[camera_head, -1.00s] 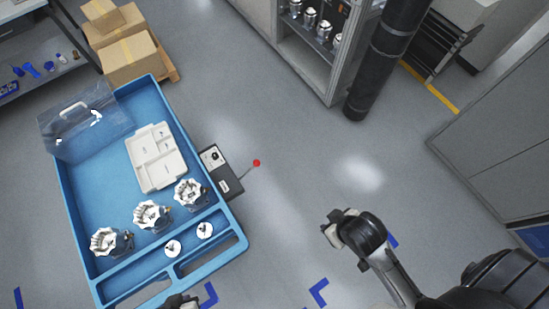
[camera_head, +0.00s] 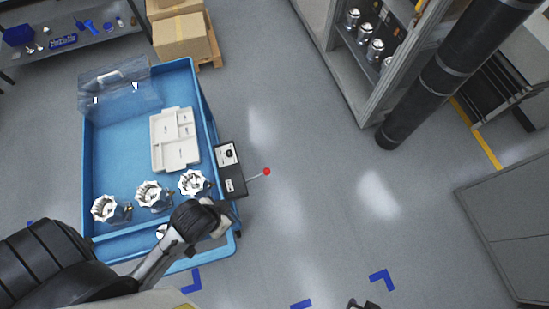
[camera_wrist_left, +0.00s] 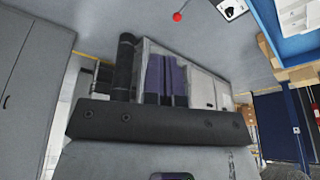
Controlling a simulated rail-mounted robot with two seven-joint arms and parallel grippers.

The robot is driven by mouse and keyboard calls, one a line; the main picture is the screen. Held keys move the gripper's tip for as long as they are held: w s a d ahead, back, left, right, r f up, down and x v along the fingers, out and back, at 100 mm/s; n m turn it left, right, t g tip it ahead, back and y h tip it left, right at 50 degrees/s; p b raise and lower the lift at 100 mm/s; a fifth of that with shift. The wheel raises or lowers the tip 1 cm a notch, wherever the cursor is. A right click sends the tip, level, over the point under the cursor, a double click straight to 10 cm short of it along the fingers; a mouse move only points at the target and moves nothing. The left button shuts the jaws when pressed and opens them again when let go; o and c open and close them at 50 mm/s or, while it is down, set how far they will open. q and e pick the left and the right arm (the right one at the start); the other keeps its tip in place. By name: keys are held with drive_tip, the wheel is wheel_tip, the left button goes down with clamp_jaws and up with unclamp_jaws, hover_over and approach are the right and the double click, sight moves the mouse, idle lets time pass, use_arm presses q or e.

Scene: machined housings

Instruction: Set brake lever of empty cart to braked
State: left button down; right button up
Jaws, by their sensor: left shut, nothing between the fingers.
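The brake lever is a thin rod with a red knob (camera_head: 266,171), sticking out to the right from a dark box (camera_head: 231,183) on the right side of the blue cart (camera_head: 102,150). The knob also shows at the top of the left wrist view (camera_wrist_left: 177,16). My left gripper (camera_head: 222,226) is shut and empty over the cart's lower right corner, below the box and apart from the lever. Only a bit of my right gripper (camera_head: 362,304) shows at the bottom edge; its jaws cannot be made out.
The cart is not empty: it bears a white tray (camera_head: 160,159), a clear cover (camera_head: 121,92) and three metal housings (camera_head: 104,208). Cardboard boxes (camera_head: 182,38) stand behind. A black column (camera_head: 440,85) and a cabinet are at right. The floor right of the lever is clear.

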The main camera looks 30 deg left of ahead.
use_arm(q)
drive_tip(key=shift+s+d, duration=0.1)
drive_tip(key=shift+s, duration=0.05)
drive_tip(key=w+a+f+m+t+h+b, duration=0.1)
drive_tip(key=w+a+f+m+b, duration=0.15)
drive_tip(key=f+m+b, duration=0.35)
drive_tip(key=w+a+f+m+t+h+b, duration=0.1)
drive_tip(key=w+f+m+b, duration=0.2)
drive_tip(key=f+b, duration=0.4)
drive_tip(key=w+a+f+m+t+h+b, duration=0.1)
drive_tip(key=w+f+m+b, duration=0.2)
drive_tip(key=f+m+b, duration=0.45)
drive_tip(key=w+a+f+m+t+h+b, duration=0.2)
drive_tip(key=w+a+f+m+b, duration=0.4)
drive_tip(key=a+f+b, duration=0.3)
drive_tip(key=shift+w+f+t+b, duration=0.4)
drive_tip(key=shift+w+t+b, duration=0.1)
drive_tip(key=shift+w+t, duration=0.25)
